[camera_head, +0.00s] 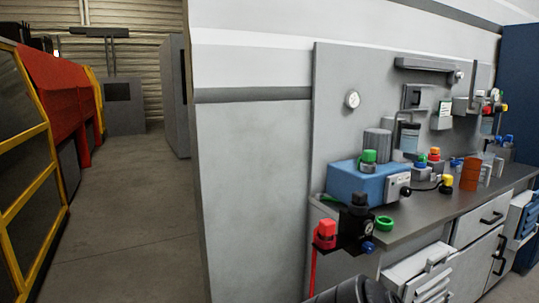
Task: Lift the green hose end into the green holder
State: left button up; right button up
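A bright green ring (384,223) lies at the front left of the grey counter and may be the green holder. A green cap-like piece (369,156) stands on the blue box (368,183). A small green strip (331,199) shows at the counter's left end, partly hidden behind a black fitting. I cannot tell which green piece is the hose end. Neither gripper can be made out. A dark rounded shape (352,292) at the bottom edge may be part of my arm.
A black bracket (350,243) at the counter's left corner carries a red fitting (324,234) with a red hose hanging down, and a black fitting (359,204). An orange cylinder (470,173) and bottles crowd the counter's right. The left aisle floor is clear.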

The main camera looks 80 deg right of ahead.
aim_at(369, 156)
jog(key=z, duration=2.4)
